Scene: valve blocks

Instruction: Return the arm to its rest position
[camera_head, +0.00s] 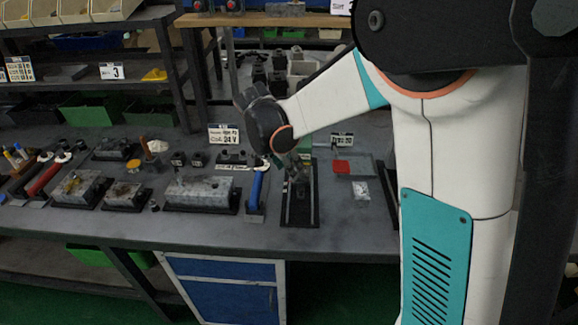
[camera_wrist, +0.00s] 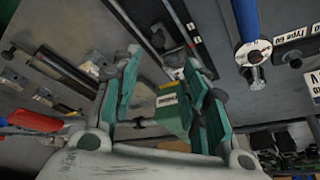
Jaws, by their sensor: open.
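My arm reaches over the workbench (camera_head: 330,238) from the right in the head view. Its dark wrist is above the middle of the bench, and the fingers are hard to make out there. In the wrist view my gripper (camera_wrist: 162,62) has its teal-padded fingers apart. A green block with a pale label (camera_wrist: 172,117) shows between or behind the fingers; I cannot tell its distance. A black rail fixture (camera_head: 299,208) lies on the bench below the wrist.
A blue-handled tool (camera_head: 258,188) lies left of the fixture. Grey valve blocks (camera_head: 201,190) sit farther left. A red piece (camera_head: 342,167) lies to the right. Green bins (camera_head: 90,110) and shelves stand behind. The bench's front strip is clear.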

